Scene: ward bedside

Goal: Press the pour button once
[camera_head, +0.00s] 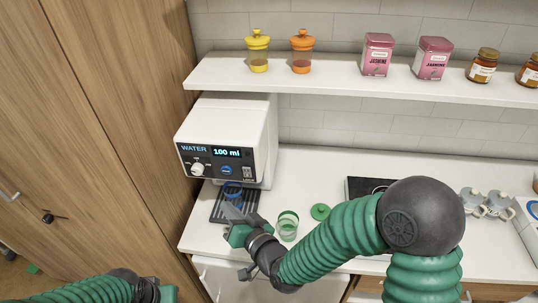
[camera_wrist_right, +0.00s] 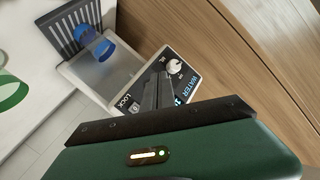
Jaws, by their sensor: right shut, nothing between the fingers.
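The white water dispenser (camera_head: 225,125) has a dark front panel with a display reading 100 ml, a white knob (camera_head: 197,169) and a blue round pour button (camera_head: 227,170). In the right wrist view the panel is partly seen with its knob (camera_wrist_right: 173,66); my fingers cover part of it and I cannot make out the button there. My right gripper (camera_head: 230,208) is shut and empty, in front of and below the panel. Its fingers also show in the wrist view (camera_wrist_right: 157,90). Of my left arm, only the wrist end shows at the bottom; its fingers are not visible.
A green-rimmed glass (camera_head: 288,228) and a green lid (camera_head: 320,211) are right of my gripper. A shelf (camera_head: 340,82) with jars and tins runs above. A wooden cabinet (camera_head: 110,120) stands at left.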

